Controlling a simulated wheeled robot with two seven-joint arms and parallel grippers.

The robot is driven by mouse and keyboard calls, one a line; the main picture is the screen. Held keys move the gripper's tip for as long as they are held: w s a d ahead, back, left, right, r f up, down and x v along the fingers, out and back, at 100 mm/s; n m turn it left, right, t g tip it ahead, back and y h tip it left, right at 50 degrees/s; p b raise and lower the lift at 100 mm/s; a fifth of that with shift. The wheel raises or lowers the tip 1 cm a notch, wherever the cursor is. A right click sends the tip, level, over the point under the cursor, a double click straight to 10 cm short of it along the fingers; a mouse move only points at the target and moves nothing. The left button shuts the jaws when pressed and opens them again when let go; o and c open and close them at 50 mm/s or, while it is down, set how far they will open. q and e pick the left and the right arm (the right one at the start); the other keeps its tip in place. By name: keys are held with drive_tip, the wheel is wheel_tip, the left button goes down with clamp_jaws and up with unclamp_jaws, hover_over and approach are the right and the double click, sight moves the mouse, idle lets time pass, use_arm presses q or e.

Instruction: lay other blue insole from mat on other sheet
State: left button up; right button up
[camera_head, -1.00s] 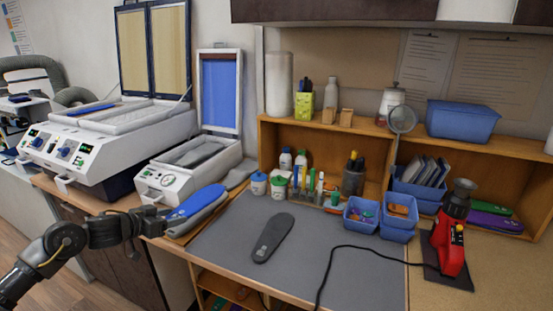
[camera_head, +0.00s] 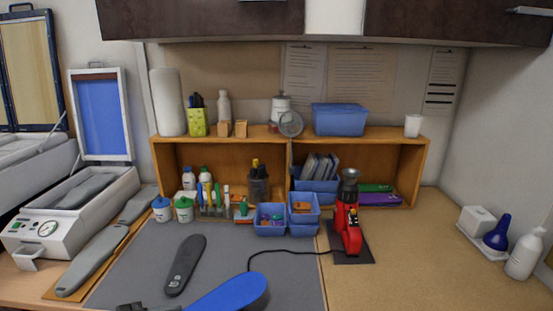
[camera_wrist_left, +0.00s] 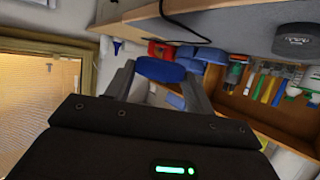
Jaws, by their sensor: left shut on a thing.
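A blue insole (camera_head: 232,293) is at the bottom of the head view, over the front part of the grey mat (camera_head: 130,262). My left gripper (camera_head: 140,307) shows only as a dark piece at the bottom edge, at the insole's left end. In the left wrist view my left gripper (camera_wrist_left: 160,88) is shut on the blue insole (camera_wrist_left: 160,70), which sticks out beyond the fingers. A dark grey insole (camera_head: 185,265) lies on the mat behind and left of the blue one. No separate sheet can be made out clearly. My right gripper is out of view.
Two grey insole-shaped pieces (camera_head: 90,260) lie left of the mat, beside a small white press (camera_head: 68,220) with its lid up. A red tool (camera_head: 347,222) and its black cord stand at the right. Blue bins (camera_head: 270,222) line the back.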

use_arm(q)
drive_tip(key=shift+w+d+r, duration=0.4)
drive_tip(key=shift+d+r, duration=0.25)
drive_tip(key=shift+r, duration=0.15)
drive_tip(key=shift+w+r, duration=0.25)
drive_tip(key=shift+r, duration=0.1)
drive_tip(key=shift+g, duration=0.3)
